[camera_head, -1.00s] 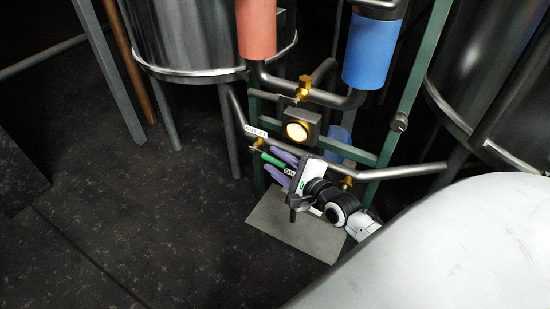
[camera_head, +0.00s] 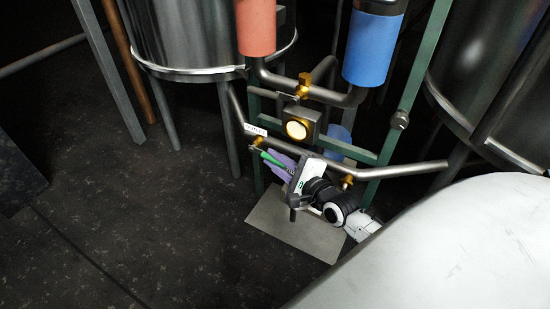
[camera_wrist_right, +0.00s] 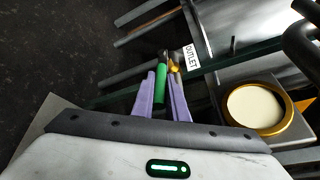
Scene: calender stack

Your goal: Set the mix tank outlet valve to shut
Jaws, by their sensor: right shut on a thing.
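The outlet valve is a small brass body (camera_head: 259,142) on the grey pipe, with a green lever handle (camera_head: 270,157) running down and to the right from it. In the right wrist view the green handle (camera_wrist_right: 161,84) lies between my purple fingers, and the brass body (camera_wrist_right: 174,66) is just beyond it. A white OUTLET label (camera_wrist_right: 191,57) is beside the valve. My right gripper (camera_head: 275,163) is shut on the green handle; the fingers hide part of it in the head view. My left gripper is not in view.
A round lit gauge (camera_head: 297,130) in a grey housing is just right of the valve. Red (camera_head: 256,28) and blue (camera_head: 372,48) cylinders, pipes and a green frame (camera_head: 395,138) stand close above and behind. Steel tanks flank them.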

